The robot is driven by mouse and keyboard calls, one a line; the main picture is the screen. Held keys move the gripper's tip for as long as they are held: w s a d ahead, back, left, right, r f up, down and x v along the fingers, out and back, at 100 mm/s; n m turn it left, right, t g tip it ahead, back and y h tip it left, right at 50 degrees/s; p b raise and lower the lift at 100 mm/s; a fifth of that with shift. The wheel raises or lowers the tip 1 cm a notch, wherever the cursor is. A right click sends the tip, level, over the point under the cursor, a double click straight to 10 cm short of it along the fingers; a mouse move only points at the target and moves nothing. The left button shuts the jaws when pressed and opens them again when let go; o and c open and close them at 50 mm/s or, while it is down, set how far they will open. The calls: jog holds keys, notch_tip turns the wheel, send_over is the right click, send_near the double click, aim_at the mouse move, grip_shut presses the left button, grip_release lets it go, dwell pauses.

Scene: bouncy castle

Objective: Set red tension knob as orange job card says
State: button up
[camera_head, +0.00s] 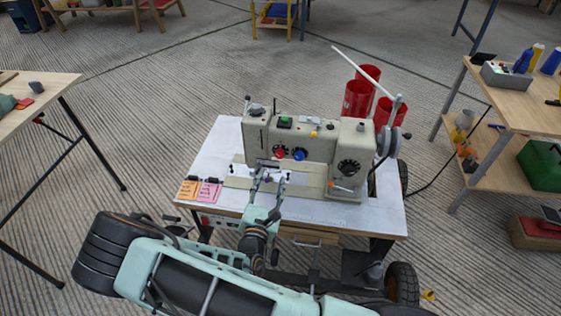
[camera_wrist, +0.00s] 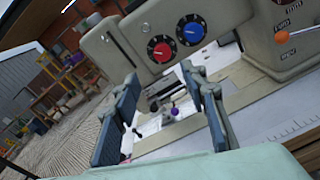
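The red tension knob (camera_head: 279,153) is on the front of the cream sewing machine (camera_head: 325,150), left of the blue knob (camera_head: 299,154). In the wrist view the red knob (camera_wrist: 160,48) has a dark dial ring and sits above and beyond my fingers, with the blue knob (camera_wrist: 190,29) to its right. The orange job card (camera_head: 188,188) lies at the table's front left beside a pink card (camera_head: 208,190); its writing is too small to read. My gripper (camera_wrist: 163,115) is open and empty, in front of the machine and apart from the red knob.
The white table (camera_head: 370,212) carries the machine. A black dial (camera_head: 348,168) and an orange-tipped lever (camera_head: 340,187) are on its right part.

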aim_at(279, 156)
jog(key=shift+n, duration=0.4)
jog(key=w+d, duration=0.1)
jog(key=w, duration=0.2)
jog(key=w+b, duration=0.1)
jog(key=w, duration=0.2)
jog(key=w+d, duration=0.1)
jog(key=w, duration=0.3)
jog(key=shift+w+d+f+b, duration=0.1)
jog(key=shift+d+b, duration=0.2)
jog(key=shift+d, duration=0.05)
grip_shut()
